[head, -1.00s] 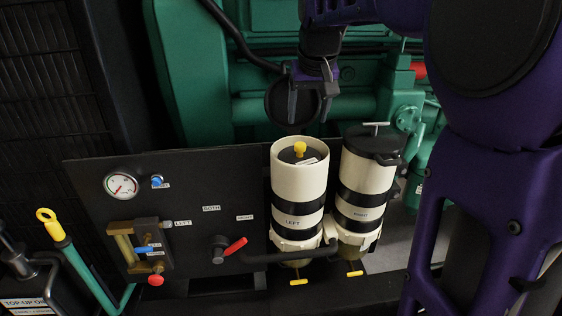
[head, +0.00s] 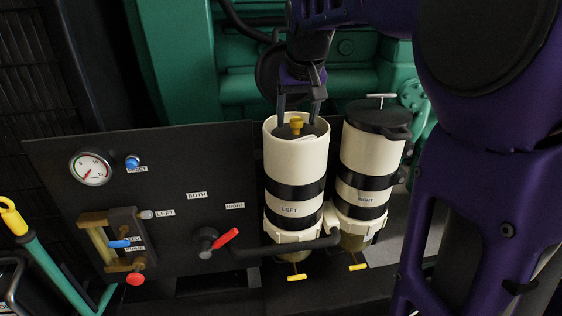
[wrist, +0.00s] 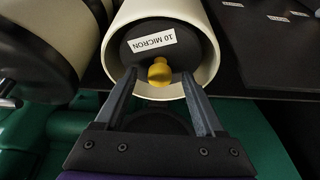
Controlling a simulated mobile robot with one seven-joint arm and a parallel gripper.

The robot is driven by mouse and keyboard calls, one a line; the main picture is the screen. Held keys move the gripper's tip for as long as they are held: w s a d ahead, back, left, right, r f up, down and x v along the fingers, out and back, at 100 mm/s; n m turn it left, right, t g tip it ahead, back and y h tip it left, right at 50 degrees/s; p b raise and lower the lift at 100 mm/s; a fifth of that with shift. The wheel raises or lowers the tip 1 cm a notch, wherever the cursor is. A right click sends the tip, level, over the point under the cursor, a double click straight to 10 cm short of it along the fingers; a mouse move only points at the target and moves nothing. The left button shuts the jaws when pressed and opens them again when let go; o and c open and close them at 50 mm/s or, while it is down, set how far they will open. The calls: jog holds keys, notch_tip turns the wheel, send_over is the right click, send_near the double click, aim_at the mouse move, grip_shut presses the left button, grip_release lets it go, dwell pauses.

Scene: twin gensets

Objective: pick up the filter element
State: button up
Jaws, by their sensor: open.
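The filter element (wrist: 140,40) sits inside the open left canister (head: 297,158). In the wrist view its dark top carries a "10 MICRON" label and a yellow knob (wrist: 159,72). The knob also shows in the head view (head: 296,125). My gripper (wrist: 162,80) is open, pointing down at the canister mouth. In the wrist view its two fingers lie either side of the yellow knob, apart from it. In the head view the fingertips (head: 298,122) are at the canister's rim. The body of the element is hidden by the canister wall.
The right canister (head: 370,150) stands close beside, closed by a black lid with a T-handle (head: 381,97). A black panel (head: 150,180) to the left carries a gauge (head: 91,168), a red-handled valve (head: 220,240) and a brass assembly (head: 125,240). Green machinery lies behind.

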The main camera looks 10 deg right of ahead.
jog(key=shift+f, duration=0.1)
grip_shut()
dwell(0.3)
dwell(1.1)
